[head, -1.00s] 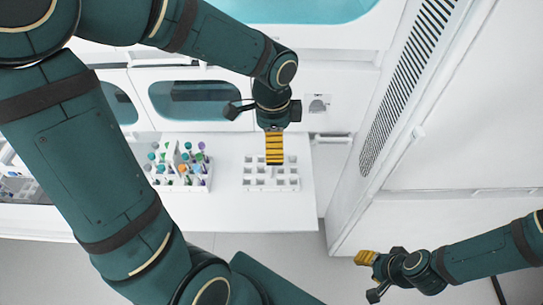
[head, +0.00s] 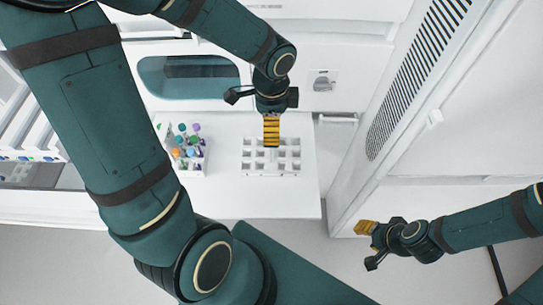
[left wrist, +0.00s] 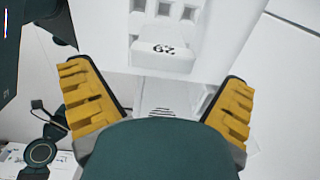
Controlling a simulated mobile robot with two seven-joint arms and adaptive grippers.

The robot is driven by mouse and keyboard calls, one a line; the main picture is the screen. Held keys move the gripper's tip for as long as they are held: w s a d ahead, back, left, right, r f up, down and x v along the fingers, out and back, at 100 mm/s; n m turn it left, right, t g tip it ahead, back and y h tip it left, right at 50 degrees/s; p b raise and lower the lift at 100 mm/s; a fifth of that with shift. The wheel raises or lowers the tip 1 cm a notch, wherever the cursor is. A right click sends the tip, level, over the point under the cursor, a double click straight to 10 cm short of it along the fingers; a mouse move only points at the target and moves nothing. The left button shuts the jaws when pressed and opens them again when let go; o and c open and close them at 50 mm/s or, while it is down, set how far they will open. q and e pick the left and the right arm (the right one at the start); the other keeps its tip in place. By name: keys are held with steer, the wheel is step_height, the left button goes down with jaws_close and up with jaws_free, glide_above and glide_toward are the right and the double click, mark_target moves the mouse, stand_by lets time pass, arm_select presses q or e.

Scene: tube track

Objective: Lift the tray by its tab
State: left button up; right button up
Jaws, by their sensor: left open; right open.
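The white tray (head: 249,169) with several square openings lies on the white bench top. Part of it shows in the left wrist view (left wrist: 215,25), with its tab (left wrist: 163,58) marked with dark digits. My left gripper (head: 271,144) is over the far side of the tray. In the left wrist view its yellow fingers (left wrist: 158,85) are spread wide, one to each side of the tab and apart from it. My right gripper (head: 364,228) is open and empty at the lower right, over the floor and away from the bench.
A rack with colored tubes (head: 187,172) stands left of the tray, partly hidden by my left arm. The bench (head: 230,203) is clear in front of the tray. A tall white cabinet with a vent grille (head: 415,85) stands to the right.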

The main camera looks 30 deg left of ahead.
arm_select(q)
steer(key=shift+w+a+f+b, duration=0.1)
steer(key=shift+f+b, duration=1)
steer(key=shift+f, duration=1.65)
steer(key=shift+r, duration=0.1)
steer(key=shift+c, duration=0.3)
steer(key=c, duration=1.1)
